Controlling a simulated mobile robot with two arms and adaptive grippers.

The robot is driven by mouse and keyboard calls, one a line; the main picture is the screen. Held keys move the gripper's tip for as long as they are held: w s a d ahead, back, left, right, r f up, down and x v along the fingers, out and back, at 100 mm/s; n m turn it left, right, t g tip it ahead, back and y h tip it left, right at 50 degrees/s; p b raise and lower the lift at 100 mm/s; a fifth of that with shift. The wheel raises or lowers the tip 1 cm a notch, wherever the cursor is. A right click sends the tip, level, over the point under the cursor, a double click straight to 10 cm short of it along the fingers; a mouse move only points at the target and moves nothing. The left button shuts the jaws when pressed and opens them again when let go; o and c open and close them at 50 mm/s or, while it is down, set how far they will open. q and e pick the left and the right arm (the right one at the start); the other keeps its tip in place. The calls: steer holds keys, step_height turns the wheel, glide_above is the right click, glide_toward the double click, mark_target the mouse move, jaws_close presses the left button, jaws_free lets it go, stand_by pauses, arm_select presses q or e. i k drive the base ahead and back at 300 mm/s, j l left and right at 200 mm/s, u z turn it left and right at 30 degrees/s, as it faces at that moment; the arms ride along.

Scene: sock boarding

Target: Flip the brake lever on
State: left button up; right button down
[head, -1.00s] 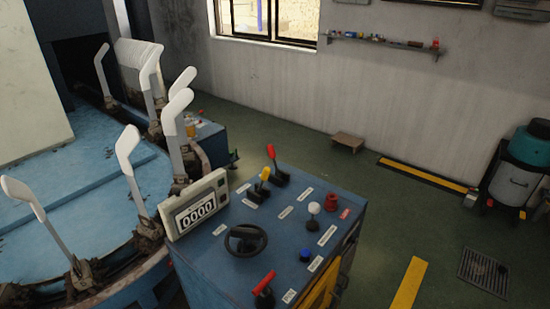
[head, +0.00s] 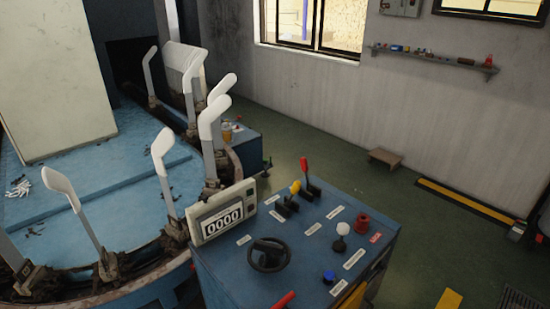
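The blue control console (head: 225,265) stands at the lower middle of the head view. On its top are a red-tipped lever (head: 304,165), a yellow-tipped lever (head: 295,188), a white-knobbed lever (head: 342,230) and a red handle (head: 284,300) at the near edge, partly cut off by the frame. The labels are too small to read, so I cannot tell which is the brake lever. The red-tipped and yellow-tipped levers stand up from black bases at the far side. Neither of my grippers is in view.
A counter (head: 222,220) reading 0000, a black handwheel (head: 269,254), a blue button (head: 329,277) and a red button (head: 362,223) are on the console. White sock boards (head: 164,165) ring the blue machine (head: 125,180) at left. Green floor (head: 355,180) is open behind the console.

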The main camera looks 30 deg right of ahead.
mark_target(304, 167)
steer(key=l+u, duration=0.2)
steer(key=l, duration=0.35)
steer(key=l+u, duration=0.15)
steer(key=l, duration=0.4)
steer(key=k+l+u, duration=0.2)
steer(key=l, duration=0.35)
steer(key=l+u, duration=0.2)
steer(key=l, duration=0.4)
steer(key=k+l, duration=0.1)
steer(key=l, duration=0.35)
steer(key=k+l, duration=0.1)
steer(key=l, duration=0.4)
steer(key=k+l, duration=0.1)
steer(key=l, duration=0.35)
steer(key=k+l, duration=0.1)
steer(key=l, duration=0.4)
